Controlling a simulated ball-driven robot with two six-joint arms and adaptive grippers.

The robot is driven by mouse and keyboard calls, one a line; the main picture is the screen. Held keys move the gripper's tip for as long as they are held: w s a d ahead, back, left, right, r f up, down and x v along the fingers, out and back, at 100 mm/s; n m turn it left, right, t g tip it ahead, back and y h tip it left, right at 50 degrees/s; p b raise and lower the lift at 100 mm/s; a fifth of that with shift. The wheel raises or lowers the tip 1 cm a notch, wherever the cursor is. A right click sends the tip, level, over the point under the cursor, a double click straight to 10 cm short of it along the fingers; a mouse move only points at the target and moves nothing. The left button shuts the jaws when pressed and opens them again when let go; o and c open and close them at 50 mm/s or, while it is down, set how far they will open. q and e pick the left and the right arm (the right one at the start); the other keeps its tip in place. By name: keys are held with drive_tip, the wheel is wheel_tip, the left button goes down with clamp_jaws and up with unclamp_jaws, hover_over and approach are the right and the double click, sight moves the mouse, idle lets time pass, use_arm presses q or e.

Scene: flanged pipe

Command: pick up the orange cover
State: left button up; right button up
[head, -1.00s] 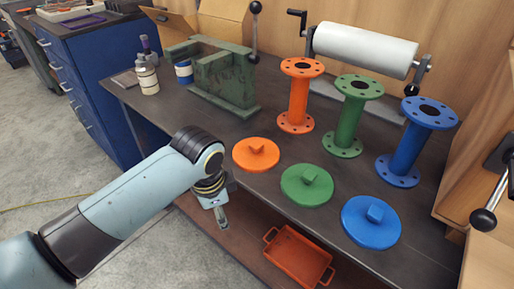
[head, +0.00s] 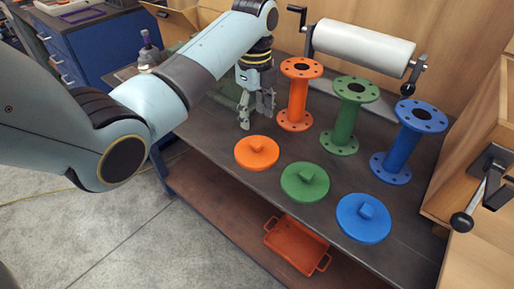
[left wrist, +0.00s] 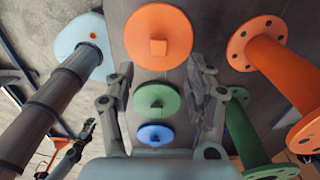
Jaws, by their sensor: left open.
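The orange cover (head: 257,152) is a flat round disc with a small square knob, lying on the dark bench top. In the left wrist view the orange cover (left wrist: 158,38) lies ahead, beyond the fingertips. My left gripper (head: 256,115) points down above the bench, just behind the cover and left of the orange flanged pipe (head: 298,95). In the left wrist view its fingers (left wrist: 162,85) are spread wide with nothing between them. The green cover (head: 305,184) and blue cover (head: 363,218) lie in a row to the right.
The green pipe (head: 347,115) and blue pipe (head: 408,140) stand upright behind the covers. A white roll (head: 364,48) is at the back. An orange tray (head: 297,247) sits on the lower shelf. A wooden box with a lever (head: 463,220) is at right.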

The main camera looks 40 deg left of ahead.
sight(254, 142)
use_arm(q)
wheel_tip(254, 142, down, 9)
drive_tip(key=shift+s+a+f, duration=0.1)
drive_tip(key=shift+a, duration=0.05)
drive_tip(key=c, duration=1.1)
